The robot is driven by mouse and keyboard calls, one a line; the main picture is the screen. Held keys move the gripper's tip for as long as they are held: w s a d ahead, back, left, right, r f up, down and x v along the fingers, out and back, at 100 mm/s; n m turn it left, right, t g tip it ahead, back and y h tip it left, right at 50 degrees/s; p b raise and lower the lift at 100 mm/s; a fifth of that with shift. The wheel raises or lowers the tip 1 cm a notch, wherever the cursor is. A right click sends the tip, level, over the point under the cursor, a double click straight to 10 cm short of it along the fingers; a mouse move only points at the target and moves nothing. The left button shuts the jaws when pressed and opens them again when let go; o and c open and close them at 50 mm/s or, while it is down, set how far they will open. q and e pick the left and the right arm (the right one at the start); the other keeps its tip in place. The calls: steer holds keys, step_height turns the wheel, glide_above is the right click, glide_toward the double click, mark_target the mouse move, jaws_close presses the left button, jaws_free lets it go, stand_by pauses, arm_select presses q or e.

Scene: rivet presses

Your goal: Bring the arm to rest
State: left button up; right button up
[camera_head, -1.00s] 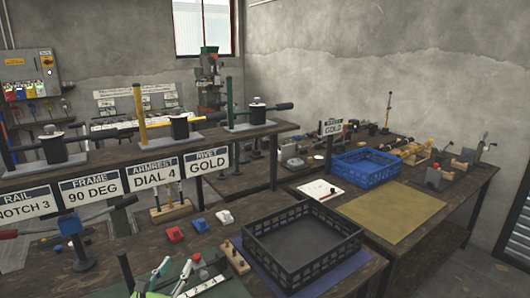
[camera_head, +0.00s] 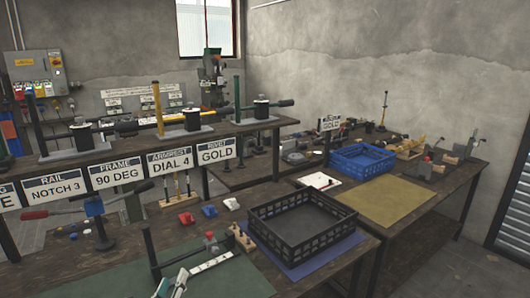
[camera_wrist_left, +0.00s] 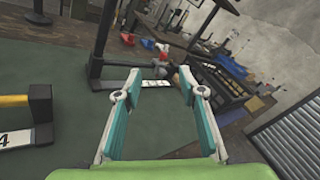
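My left gripper (camera_wrist_left: 158,88) shows in the left wrist view with its two teal-lined fingers apart and nothing between them. In the head view only part of my left gripper (camera_head: 172,285) shows, at the bottom edge, over the green mat (camera_head: 215,270). A dark press stand (camera_head: 150,250) with an upright post stands just behind it. A white numbered strip (camera_head: 209,262) lies to its right, and this strip also shows beyond the fingers in the left wrist view (camera_wrist_left: 150,85). My right gripper is in neither view.
A black crate (camera_head: 300,240) sits on a blue mat at the bench's right. A blue crate (camera_head: 362,160) and a yellow mat (camera_head: 387,202) lie on the side table. Several lever presses stand on the labelled shelf (camera_head: 130,150). Red and blue blocks lie behind the strip.

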arm_select(q)
steer(key=s+f+n+g+y, duration=0.1)
steer(key=s+f+n+g, duration=0.2)
steer(key=s+f+n, duration=0.35)
steer(key=s+f+n+g+y, duration=0.2)
steer(key=s+f+n+g, duration=0.15)
steer(key=s+n, duration=0.6)
steer(key=s+d+f+n+g+h, duration=0.2)
steer(key=s+n+g, duration=0.3)
steer(key=s, duration=0.5)
steer(key=s+d+f+n+g+h, duration=0.2)
steer(key=s+n, duration=0.5)
steer(key=s, duration=0.4)
step_height(320, 180, down, 32)
steer(key=s+g+b, duration=0.1)
steer(key=g+b, duration=0.1)
steer(key=b, duration=0.4)
steer(key=s+a+f+m+b, duration=0.1)
steer(key=s+a+f+b, duration=0.2)
steer(key=s+f, duration=1.4)
step_height(320, 180, down, 3)
steer(key=shift+s+f+g+y+b, duration=0.1)
steer(key=shift+s+g+y+b, duration=0.1)
steer(key=shift+g+y+b, duration=0.25)
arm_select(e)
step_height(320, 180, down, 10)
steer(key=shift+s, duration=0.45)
